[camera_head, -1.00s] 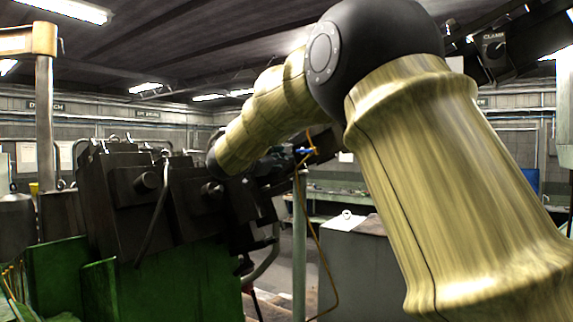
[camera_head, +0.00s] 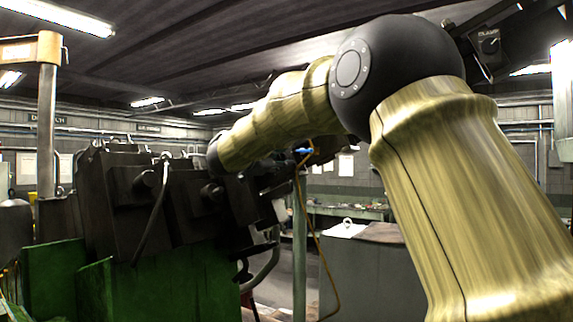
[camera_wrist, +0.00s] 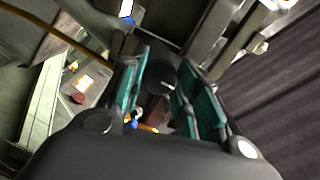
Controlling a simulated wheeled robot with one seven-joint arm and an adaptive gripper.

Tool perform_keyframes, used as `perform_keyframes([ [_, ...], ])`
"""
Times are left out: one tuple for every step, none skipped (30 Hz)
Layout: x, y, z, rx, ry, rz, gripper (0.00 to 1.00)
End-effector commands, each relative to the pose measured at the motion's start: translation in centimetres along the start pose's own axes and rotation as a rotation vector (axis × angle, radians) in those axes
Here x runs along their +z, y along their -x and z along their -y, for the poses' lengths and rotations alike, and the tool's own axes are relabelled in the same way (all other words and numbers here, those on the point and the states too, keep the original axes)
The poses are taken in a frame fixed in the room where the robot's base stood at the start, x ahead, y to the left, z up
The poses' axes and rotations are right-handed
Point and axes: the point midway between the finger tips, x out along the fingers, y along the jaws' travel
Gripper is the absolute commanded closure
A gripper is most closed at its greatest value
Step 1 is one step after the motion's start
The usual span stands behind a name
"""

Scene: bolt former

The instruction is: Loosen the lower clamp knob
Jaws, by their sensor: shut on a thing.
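In the wrist view, my gripper (camera_wrist: 164,88) has its two teal-padded fingers on either side of a dark round knob (camera_wrist: 160,77). The fingers are shut on this knob, which looks black and is partly hidden between them. Whether it is the lower clamp knob cannot be read from a label. In the head view my arm reaches left to the dark machine, and the gripper cannot be made out clearly there. A black clamp selector (camera_head: 489,42) with a white pointer shows at the upper right, apart from my gripper.
The dark machine block (camera_head: 125,195) with bolts and a lever stands on green panels (camera_head: 55,275) at the left. An orange cable (camera_head: 315,235) hangs beside a thin post (camera_head: 299,250). A grey cabinet (camera_head: 365,270) stands behind my arm.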

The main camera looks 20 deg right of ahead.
Motion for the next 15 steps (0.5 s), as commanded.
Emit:
perform_keyframes([
  [-0.03, -0.05, -0.04, 0.000, -0.006, -0.001, 1.00],
  [0.00, -0.05, -0.07, 0.000, -0.011, -0.001, 1.00],
  [0.04, -0.06, -0.13, 0.000, -0.021, -0.001, 1.00],
  [0.06, -0.05, -0.16, 0.000, -0.031, -0.001, 1.00],
  [0.08, -0.05, -0.19, 0.000, -0.042, -0.001, 1.00],
  [0.09, -0.05, -0.21, 0.000, -0.059, -0.001, 1.00],
  [0.10, -0.04, -0.22, 0.000, -0.070, -0.001, 1.00],
  [0.09, -0.04, -0.22, 0.000, -0.081, -0.001, 1.00],
  [0.08, -0.04, -0.22, 0.000, -0.097, -0.001, 1.00],
  [0.07, -0.05, -0.22, 0.000, -0.109, -0.001, 1.00],
  [0.06, -0.05, -0.21, 0.000, -0.120, -0.002, 1.00],
  [0.06, -0.05, -0.20, -0.001, -0.135, -0.002, 1.00],
  [0.06, -0.05, -0.19, -0.001, -0.147, -0.002, 1.00],
  [0.07, -0.04, -0.19, -0.001, -0.160, -0.002, 1.00],
  [0.08, -0.04, -0.20, -0.001, -0.174, -0.001, 1.00],
])
